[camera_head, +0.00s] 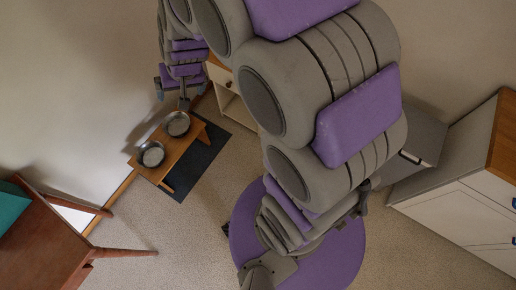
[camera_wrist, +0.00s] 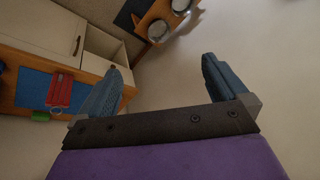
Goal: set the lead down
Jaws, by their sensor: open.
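My gripper (camera_wrist: 162,66) is open in the wrist view, with its two blue-grey fingers wide apart and nothing between them. A red item (camera_wrist: 60,91), possibly the lead, lies on a blue mat (camera_wrist: 33,88) on a wooden-topped cabinet, to the left of the fingers and apart from them. Its exact shape is too small to tell. In the head view my gripper (camera_head: 184,98) is at the upper left, small and partly hidden by my arm; the red item does not show there.
A wooden stand (camera_head: 165,162) with two metal bowls (camera_head: 151,154) (camera_head: 177,124) is on a dark floor mat (camera_head: 201,160). A green item (camera_wrist: 40,116) lies by the blue mat. A reddish wooden table (camera_head: 45,240) is lower left; white cabinets (camera_head: 460,220) are at right. Carpet between is clear.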

